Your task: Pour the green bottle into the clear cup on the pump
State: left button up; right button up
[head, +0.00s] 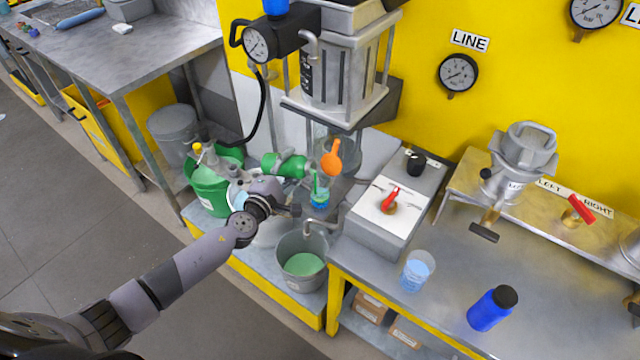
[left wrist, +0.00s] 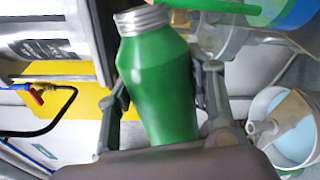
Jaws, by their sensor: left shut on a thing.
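My left gripper (head: 274,180) is shut on the green bottle (head: 284,165), which lies tipped nearly flat with its mouth to the right. In the left wrist view the bottle (left wrist: 160,82) sits between both fingers, its silver threaded neck uncapped. A green stream runs from the mouth toward the clear cup (head: 320,198), which stands under the pump (head: 338,75) and shows blue and green inside. The cup's side also shows at the top right of the left wrist view (left wrist: 292,14). My right gripper is not in view.
An orange round-ended tool (head: 332,160) stands just right of the bottle mouth. A green bucket (head: 209,185) and a grey pot with green liquid (head: 302,266) are close to my arm. A white-topped box with a red lever (head: 390,206) lies right. A blue bottle (head: 492,308) stands farther right.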

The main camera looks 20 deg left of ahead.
aim_at(284, 172)
pick_arm(q)
jog(key=shift+d+r+m+p, duration=0.15)
jog(key=shift+r+m+p, duration=0.2)
jog(key=shift+p, duration=0.2)
dwell(1.2)
